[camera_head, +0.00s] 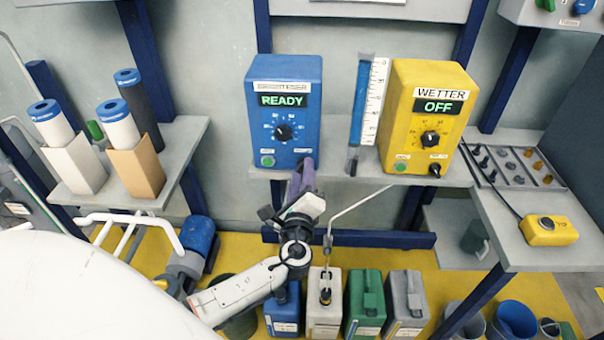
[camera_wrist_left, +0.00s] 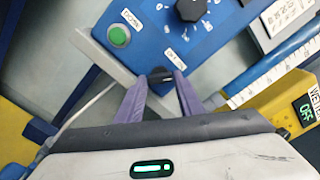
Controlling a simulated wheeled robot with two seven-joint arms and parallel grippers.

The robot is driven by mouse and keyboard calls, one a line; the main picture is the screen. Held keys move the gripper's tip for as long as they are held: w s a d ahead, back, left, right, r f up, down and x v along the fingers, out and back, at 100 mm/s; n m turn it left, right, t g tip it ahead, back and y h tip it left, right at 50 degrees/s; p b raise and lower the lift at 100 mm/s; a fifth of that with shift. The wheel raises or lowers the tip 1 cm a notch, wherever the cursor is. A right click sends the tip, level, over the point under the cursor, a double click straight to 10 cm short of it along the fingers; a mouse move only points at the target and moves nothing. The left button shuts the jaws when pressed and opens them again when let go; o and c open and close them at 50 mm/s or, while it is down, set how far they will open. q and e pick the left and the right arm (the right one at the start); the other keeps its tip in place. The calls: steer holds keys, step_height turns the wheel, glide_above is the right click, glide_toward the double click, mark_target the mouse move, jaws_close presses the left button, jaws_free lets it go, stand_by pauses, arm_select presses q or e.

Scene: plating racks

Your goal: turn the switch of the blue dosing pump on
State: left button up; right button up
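The blue dosing pump (camera_head: 290,135) stands on the shelf in the head view, and its green display (camera_head: 283,100) reads READY. It has a large black dial (camera_head: 284,132) and a green button (camera_head: 267,160). In the left wrist view, its small black switch (camera_wrist_left: 160,76) is at the lower edge of the panel. My left gripper (camera_head: 304,166) reaches up to the pump's lower right corner. The fingers hide the switch in the head view. My right gripper is not in view.
A yellow pump (camera_head: 428,105) reading OFF stands to the right, with a clear scaled tube (camera_head: 366,105) between the pumps. Rolls (camera_head: 118,122) in holders stand on the left shelf. Several canisters (camera_head: 364,300) stand below. A yellow control box (camera_head: 548,230) sits on the right shelf.

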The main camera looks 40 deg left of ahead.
arm_select(q)
steer(key=o, duration=0.3)
steer(key=v, duration=1)
steer(key=shift+b, duration=0.45)
steer(key=shift+s+d, duration=0.1)
steer(key=shift+d, duration=0.05)
steer(key=s+d+f+n+g+h, duration=0.2)
steer(key=s+f+n+g+h, duration=0.15)
steer(key=f, duration=0.45)
steer(key=s+d+f+n+g+h, duration=0.25)
steer(key=s+f, duration=0.25)
steer(key=f, duration=0.3)
steer(key=s+d+f+n+h, duration=0.4)
steer(key=s+d+n, duration=0.4)
steer(key=s+n, duration=0.2)
steer(key=shift+s+d+n+g+h, duration=0.2)
steer(key=shift+s+n+g+h, duration=0.15)
steer(key=shift+n+h, duration=0.35)
